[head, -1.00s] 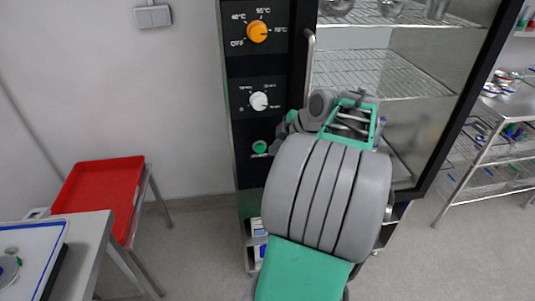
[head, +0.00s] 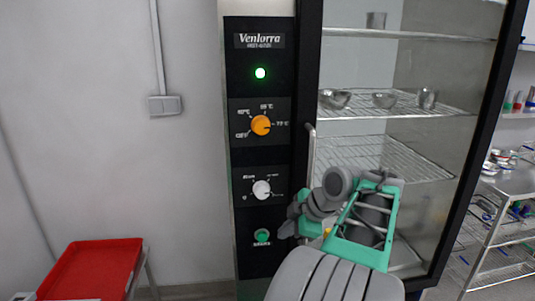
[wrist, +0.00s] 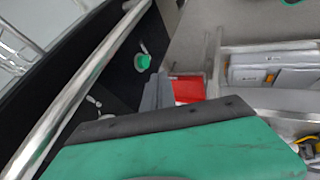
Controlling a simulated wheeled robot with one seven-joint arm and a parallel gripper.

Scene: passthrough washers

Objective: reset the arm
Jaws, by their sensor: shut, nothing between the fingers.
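My arm, grey and green, reaches up in front of the glass-door cabinet in the head view, bent at its wrist. My gripper sits near the cabinet's handle and control panel; its fingers are hard to make out in the head view. In the wrist view my gripper's dark grey fingers (wrist: 157,92) show beyond the green hand cover, shut and empty. The fingers are close to the black control panel (wrist: 112,80) with its green button (wrist: 142,62). I cannot tell whether they touch it.
The drying cabinet's door handle (head: 311,155) stands close beside my arm. Metal bowls (head: 384,100) sit on its wire shelf. A red tray (head: 92,268) is at the lower left. A wire rack (head: 500,255) stands at the right. Bare wall (head: 80,120) fills the left.

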